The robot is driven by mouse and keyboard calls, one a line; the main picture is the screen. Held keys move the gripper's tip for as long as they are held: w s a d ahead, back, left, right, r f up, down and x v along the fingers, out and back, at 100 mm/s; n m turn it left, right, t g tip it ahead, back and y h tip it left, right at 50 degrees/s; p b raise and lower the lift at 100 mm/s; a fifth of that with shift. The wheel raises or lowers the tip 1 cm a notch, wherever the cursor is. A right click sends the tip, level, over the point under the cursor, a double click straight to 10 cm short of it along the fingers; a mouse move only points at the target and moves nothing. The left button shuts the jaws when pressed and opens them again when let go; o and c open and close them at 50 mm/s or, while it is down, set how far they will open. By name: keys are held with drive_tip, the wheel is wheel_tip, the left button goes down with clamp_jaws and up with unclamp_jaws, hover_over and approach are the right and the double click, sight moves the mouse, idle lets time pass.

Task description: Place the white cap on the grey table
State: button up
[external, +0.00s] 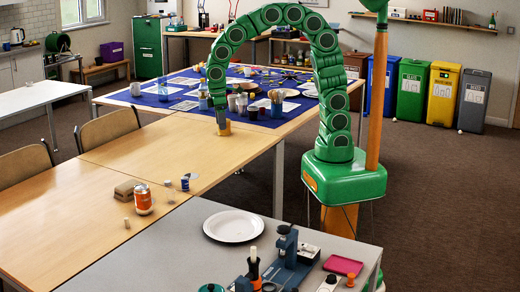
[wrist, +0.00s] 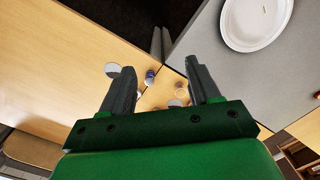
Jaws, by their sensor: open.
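My gripper (wrist: 163,82) is open and empty in the wrist view, its two dark fingers spread apart. In the external view my gripper (external: 223,130) hangs above the far end of the wooden table. Small items lie on the wood; a pale round piece (wrist: 113,70) shows by the left finger in the wrist view. A small whitish piece (external: 168,183) shows on the wood in the external view. I cannot tell which is the white cap. The grey table (external: 170,262) is in the foreground; it also shows in the wrist view (wrist: 207,55).
An orange-and-silver can (external: 144,199) and a brown block (external: 125,190) stand on the wood. On the grey table are a white plate (external: 233,226), a blue device (external: 287,245) and a pink tray (external: 342,265). The grey table's left front is clear. Chairs flank the wooden table.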

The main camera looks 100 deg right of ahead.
drive_tip(key=w+d+f, duration=0.6)
drive_tip(key=w+f, duration=0.3)
drive_tip(key=w, duration=0.4)
drive_tip(key=t, duration=0.1)
hover_over(167, 182)
drive_tip(key=shift+m, duration=0.4)
drive_tip(key=f, duration=1.2)
drive_tip(key=shift+s+d+f, duration=0.2)
drive_tip(key=shift+d+f, duration=0.1)
drive_tip(key=shift+f, duration=3.7)
drive_tip(key=shift+w, duration=0.1)
clamp_jaws()
